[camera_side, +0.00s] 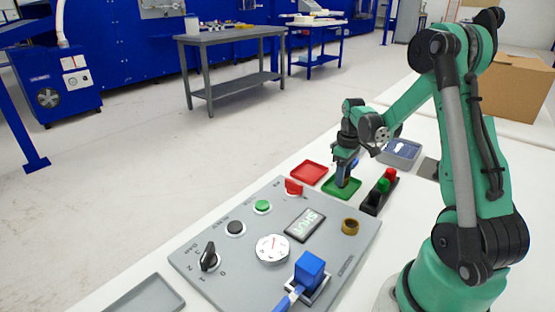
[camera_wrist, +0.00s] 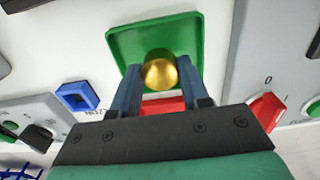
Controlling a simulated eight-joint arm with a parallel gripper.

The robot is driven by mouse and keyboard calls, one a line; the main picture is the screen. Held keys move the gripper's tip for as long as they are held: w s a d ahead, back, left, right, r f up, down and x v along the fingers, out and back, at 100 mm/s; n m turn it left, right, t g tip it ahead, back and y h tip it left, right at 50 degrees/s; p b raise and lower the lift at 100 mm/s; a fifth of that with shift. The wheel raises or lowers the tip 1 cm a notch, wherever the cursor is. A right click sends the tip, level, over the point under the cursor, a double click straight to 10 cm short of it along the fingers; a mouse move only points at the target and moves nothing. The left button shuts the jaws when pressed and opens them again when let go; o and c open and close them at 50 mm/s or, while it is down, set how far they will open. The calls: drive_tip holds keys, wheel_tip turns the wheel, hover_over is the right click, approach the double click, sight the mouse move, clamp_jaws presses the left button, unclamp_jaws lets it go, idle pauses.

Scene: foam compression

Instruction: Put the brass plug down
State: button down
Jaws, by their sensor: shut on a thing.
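The brass plug (camera_wrist: 160,72) shows as a rounded, shiny gold end between my gripper's two fingers (camera_wrist: 160,84) in the wrist view. My gripper is shut on it. Behind the plug lies the green tray (camera_wrist: 196,28), which looks empty apart from what the plug and fingers cover. In the side view my gripper (camera_side: 342,182) points down over the green tray (camera_side: 352,192), low and close to its floor. The plug is hidden by the fingers there. I cannot tell whether the plug touches the tray.
A red tray (camera_side: 309,172) stands just left of the green one. A black block (camera_side: 371,203) with red and green pieces is to the right, and a grey bin (camera_side: 400,158) behind. The grey control panel (camera_side: 235,265) with knobs and a blue block (camera_side: 309,270) lies in front.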

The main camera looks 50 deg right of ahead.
drive_tip(key=shift+c, duration=2.1)
unclamp_jaws()
drive_tip(key=shift+f, duration=0.15)
wheel_tip(320, 180, up, 12)
drive_tip(key=a+t, duration=0.7)
drive_tip(key=a, duration=1.6)
drive_tip(key=shift+a, duration=0.25)
drive_tip(key=shift+w, duration=0.1)
